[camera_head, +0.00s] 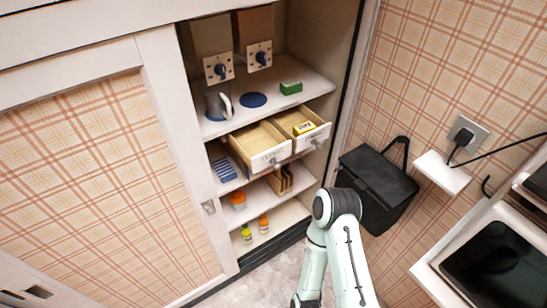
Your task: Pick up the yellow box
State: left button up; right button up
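The yellow box (303,128) is small and lies inside the right one of two open wooden drawers (315,136) in the cabinet, near its front. The drawer's front panel stands just in front of it. One of my arms is bent up at the bottom centre-right, its dark elbow below and to the right of the drawers. That arm is well apart from the yellow box. Neither of my grippers shows in this view.
The left drawer (256,145) is open and looks empty. A green box (291,88) sits on the shelf above, with a blue disc (253,100) to its left. Bottles (264,224) stand on the lowest shelf. A black bag (380,185) hangs right of the cabinet.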

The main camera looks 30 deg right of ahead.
aim_at(299, 130)
jog(key=j+z, duration=0.1)
jog(key=z, duration=0.35)
jog(key=k+z, duration=0.1)
jog(key=z, duration=0.35)
jog(key=j+z, duration=0.15)
jog(key=z, duration=0.3)
jog(key=k+u, duration=0.1)
jog(key=u, duration=0.2)
jog(key=i+l+u, duration=0.25)
jog(key=i+u, duration=0.15)
jog(key=i+l+u, duration=0.4)
